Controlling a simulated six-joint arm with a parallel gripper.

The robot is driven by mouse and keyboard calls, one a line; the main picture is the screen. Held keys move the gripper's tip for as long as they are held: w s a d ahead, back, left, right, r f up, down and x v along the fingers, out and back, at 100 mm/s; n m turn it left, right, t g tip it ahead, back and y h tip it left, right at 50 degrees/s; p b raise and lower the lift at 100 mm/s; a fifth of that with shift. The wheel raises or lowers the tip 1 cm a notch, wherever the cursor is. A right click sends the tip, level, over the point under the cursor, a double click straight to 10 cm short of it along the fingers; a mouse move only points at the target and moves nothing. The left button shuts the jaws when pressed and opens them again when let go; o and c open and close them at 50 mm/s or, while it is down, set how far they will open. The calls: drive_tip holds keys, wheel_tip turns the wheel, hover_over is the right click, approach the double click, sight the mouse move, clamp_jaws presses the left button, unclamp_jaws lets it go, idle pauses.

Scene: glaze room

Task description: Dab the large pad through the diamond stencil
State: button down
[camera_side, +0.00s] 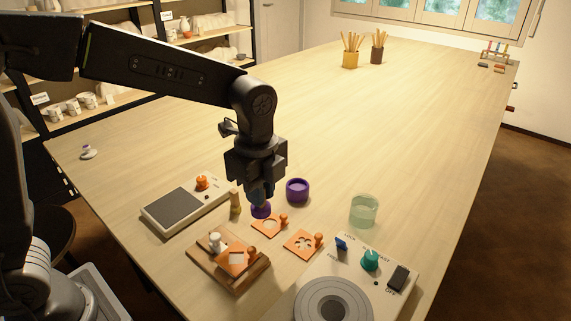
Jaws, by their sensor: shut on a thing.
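My gripper (262,192) points down over the near part of the table and is shut on a purple pad (261,211). The pad's lower end is close to the table beside an orange stencil (261,225); I cannot tell if it touches anything. A second orange stencil (294,242) with a flower-like opening lies to the right. A third orange stencil (232,269) lies on a wooden board (211,268). Each stencil has a round knob. Which opening is the diamond is too small to tell surely. A purple pot (297,191) stands right of my gripper.
A small tan upright piece (235,203) stands just left of the pad, and a white-topped piece (215,242) is on the board. A flat scale-like device (174,206) is left. A wheel unit (336,304) and a glass jar (364,211) are right. The far table is mostly clear.

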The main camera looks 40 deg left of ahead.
drive_tip(key=shift+s+f, duration=0.95)
drive_tip(key=shift+s, duration=0.25)
drive_tip(key=shift+s+f, duration=0.9)
drive_tip(key=shift+s, duration=0.25)
drive_tip(key=shift+s+f, duration=0.95)
drive_tip(key=shift+s, duration=0.25)
drive_tip(key=shift+f, duration=0.6)
drive_tip(key=shift+r, duration=2.55)
